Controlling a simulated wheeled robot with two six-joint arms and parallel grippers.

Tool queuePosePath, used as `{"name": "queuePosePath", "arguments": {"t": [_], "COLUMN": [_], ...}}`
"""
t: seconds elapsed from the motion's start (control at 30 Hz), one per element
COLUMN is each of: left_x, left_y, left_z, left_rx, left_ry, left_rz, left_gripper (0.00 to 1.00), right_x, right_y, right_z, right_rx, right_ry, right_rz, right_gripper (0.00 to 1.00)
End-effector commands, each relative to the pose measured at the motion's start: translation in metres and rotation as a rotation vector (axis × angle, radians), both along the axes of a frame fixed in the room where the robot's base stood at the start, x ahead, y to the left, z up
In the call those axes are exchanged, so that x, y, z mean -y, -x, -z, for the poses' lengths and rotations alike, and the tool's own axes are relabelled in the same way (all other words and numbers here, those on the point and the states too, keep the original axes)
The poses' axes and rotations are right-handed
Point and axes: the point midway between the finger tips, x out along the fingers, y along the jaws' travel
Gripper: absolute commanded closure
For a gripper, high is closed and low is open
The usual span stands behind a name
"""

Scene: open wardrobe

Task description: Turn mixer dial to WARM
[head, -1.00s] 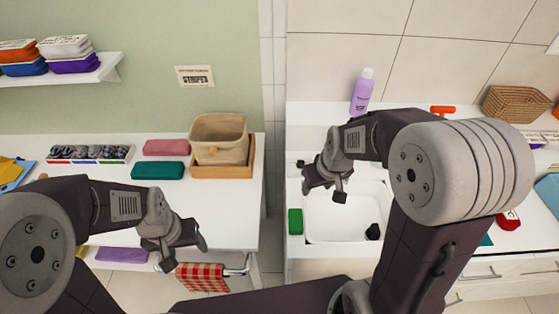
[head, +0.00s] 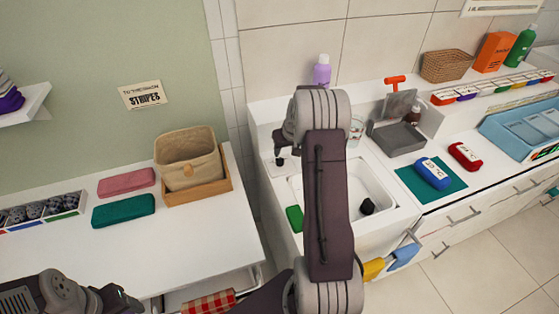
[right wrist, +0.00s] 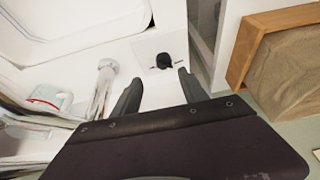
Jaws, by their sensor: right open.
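The mixer dial (right wrist: 164,60) is a small black knob on a white plate, just ahead of my right gripper in the right wrist view. In the head view the dial (head: 280,161) sits at the left back of the sink counter. My right gripper (right wrist: 160,88) is open, its two dark fingers apart and the dial beyond the gap between them, not clasped. In the head view my right gripper (head: 283,147) is just above the dial. Any WARM marking is too small to read. My left gripper (head: 125,300) is low at left; its jaw opening is unclear.
A chrome spout (right wrist: 103,82) stands left of the dial in the right wrist view. The white sink basin (head: 379,190) holds a small black object (head: 367,206). A green sponge (head: 295,217) lies beside it. A wooden tray (head: 222,187) holds a beige basket (head: 187,151).

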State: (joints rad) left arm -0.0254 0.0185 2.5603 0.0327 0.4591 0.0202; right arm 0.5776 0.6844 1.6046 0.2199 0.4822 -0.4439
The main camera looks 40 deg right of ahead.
Motion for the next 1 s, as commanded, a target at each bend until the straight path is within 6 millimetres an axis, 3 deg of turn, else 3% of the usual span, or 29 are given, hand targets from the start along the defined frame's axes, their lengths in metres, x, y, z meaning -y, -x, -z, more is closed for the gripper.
{"name": "queuePosePath", "arguments": {"t": [0.4, 0.77, 0.97, 1.0], "left_x": [0.0, 0.0, 0.0, 0.0], "left_y": [0.0, 0.0, 0.0, 0.0], "left_z": [-0.012, -0.012, -0.012, -0.012], "left_rx": [0.0, 0.0, 0.0, 0.0], "left_ry": [0.0, 0.0, 0.0, 0.0], "left_rz": [0.0, -0.001, 0.0, 0.0], "left_gripper": [0.35, 0.35, 0.35, 0.35], "right_x": [0.007, 0.008, 0.008, 0.008], "right_y": [-0.028, -0.033, -0.033, -0.033], "right_z": [0.069, 0.08, 0.08, 0.08], "right_rx": [-0.002, 0.0, 0.0, 0.0], "right_ry": [-0.001, 0.0, 0.0, 0.0], "right_rz": [-0.002, -0.002, -0.002, -0.002], "right_gripper": [0.49, 0.49, 0.99, 1.0]}}
